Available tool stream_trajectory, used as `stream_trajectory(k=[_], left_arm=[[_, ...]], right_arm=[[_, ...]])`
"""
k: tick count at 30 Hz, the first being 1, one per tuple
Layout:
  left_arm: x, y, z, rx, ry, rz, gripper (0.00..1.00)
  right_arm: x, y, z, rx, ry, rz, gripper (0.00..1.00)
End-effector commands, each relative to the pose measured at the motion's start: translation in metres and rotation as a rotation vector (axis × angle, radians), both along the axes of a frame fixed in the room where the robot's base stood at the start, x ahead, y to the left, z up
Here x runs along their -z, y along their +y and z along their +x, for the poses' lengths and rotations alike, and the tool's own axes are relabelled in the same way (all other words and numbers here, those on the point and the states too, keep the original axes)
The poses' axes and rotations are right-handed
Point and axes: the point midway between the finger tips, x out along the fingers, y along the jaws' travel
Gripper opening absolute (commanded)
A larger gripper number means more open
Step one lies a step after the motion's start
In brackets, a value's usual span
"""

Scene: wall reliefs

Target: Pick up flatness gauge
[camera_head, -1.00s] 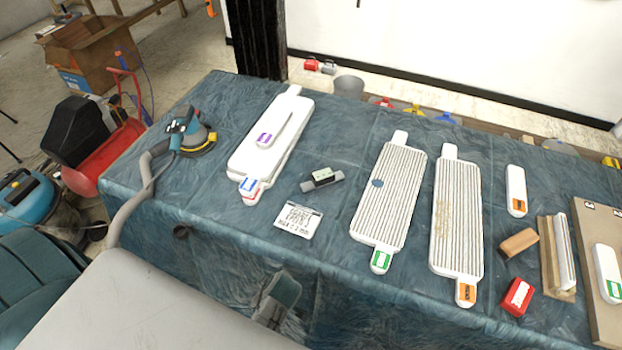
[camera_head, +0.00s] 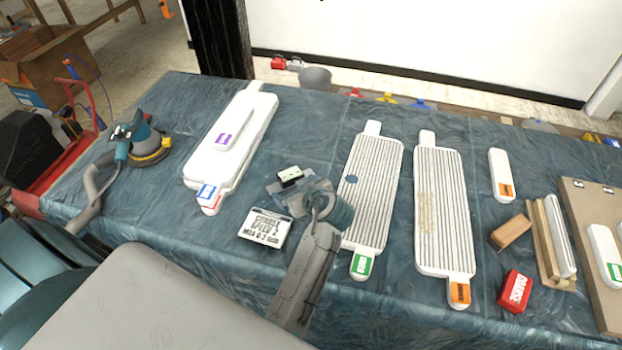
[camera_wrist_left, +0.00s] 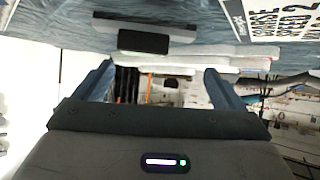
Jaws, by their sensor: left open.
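The flatness gauge looks like a small dark block with a pale top and grey ends (camera_head: 290,176). It sits on the blue cloth of the table, just behind a printed card (camera_head: 265,229). My left gripper (camera_head: 287,194) is at the near side of the gauge, and its wrist hides part of the cloth there. In the left wrist view the gauge (camera_wrist_left: 143,42) lies ahead of the two spread fingers (camera_wrist_left: 160,78), with nothing between them. My right gripper is out of view.
A ribbed panel (camera_head: 370,190) is close on the right, then another (camera_head: 443,205). A red block (camera_head: 515,291) and wooden block (camera_head: 510,232) lie farther right.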

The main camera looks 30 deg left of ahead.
Motion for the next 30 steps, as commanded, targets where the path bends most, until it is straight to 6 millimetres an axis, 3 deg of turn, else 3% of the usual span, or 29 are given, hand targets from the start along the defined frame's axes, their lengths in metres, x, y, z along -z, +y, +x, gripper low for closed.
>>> stream_trajectory(k=[5, 12, 17, 24, 30], left_arm=[[-0.002, 0.009, 0.02, 0.027, 0.005, 0.063, 0.91], [0.015, 0.037, 0.036, 0.028, 0.004, 0.063, 0.91], [0.021, 0.045, 0.041, 0.027, 0.006, 0.061, 0.91], [0.044, 0.069, 0.053, 0.026, 0.004, 0.061, 0.91], [0.049, 0.08, 0.06, 0.027, 0.005, 0.058, 0.91]], right_arm=[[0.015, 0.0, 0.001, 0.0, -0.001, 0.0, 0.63], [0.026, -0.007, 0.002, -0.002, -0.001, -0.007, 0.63], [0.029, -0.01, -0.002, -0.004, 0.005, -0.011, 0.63], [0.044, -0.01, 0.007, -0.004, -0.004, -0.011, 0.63], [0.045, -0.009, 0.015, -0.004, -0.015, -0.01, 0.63]])
